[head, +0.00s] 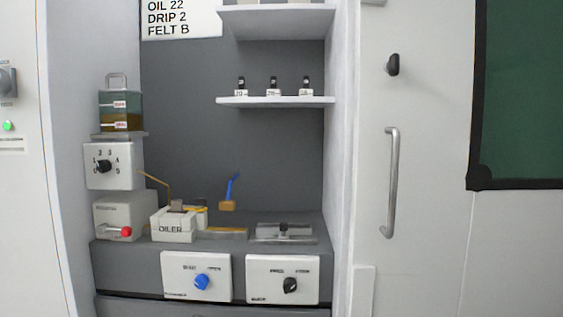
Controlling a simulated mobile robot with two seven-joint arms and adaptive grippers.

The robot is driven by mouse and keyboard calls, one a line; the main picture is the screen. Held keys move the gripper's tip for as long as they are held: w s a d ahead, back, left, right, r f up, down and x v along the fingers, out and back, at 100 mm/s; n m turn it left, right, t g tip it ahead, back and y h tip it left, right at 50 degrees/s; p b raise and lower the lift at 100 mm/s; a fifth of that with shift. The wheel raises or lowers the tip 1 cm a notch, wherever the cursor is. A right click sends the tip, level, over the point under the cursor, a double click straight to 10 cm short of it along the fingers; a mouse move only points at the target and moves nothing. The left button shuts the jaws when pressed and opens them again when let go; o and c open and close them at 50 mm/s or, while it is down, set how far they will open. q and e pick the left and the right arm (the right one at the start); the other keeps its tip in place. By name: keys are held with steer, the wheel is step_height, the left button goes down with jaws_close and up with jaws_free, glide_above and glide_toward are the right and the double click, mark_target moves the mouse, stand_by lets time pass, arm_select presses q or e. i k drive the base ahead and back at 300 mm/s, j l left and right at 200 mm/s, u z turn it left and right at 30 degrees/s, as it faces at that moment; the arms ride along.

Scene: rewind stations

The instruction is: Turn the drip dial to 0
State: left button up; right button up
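A white box with a black dial knob (103,166) and several numbers around it stands at the left of the alcove, under a small oil tank (121,110). It is the only numbered dial in view; I cannot read a drip label on it. The knob's pointer is too small to read for certain. A sign (180,18) at the top reads OIL 22, DRIP 2, FELT B. Neither of my grippers is in view.
A box with a red knob (126,231) sits below the dial. The OILER block (173,228) stands beside it. Front panels carry a blue knob (201,282) and a black knob (290,285). A shelf (275,101) holds small bottles. A door handle (391,182) is at right.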

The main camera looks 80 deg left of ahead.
mark_target(103, 167)
steer(key=u, duration=3.55)
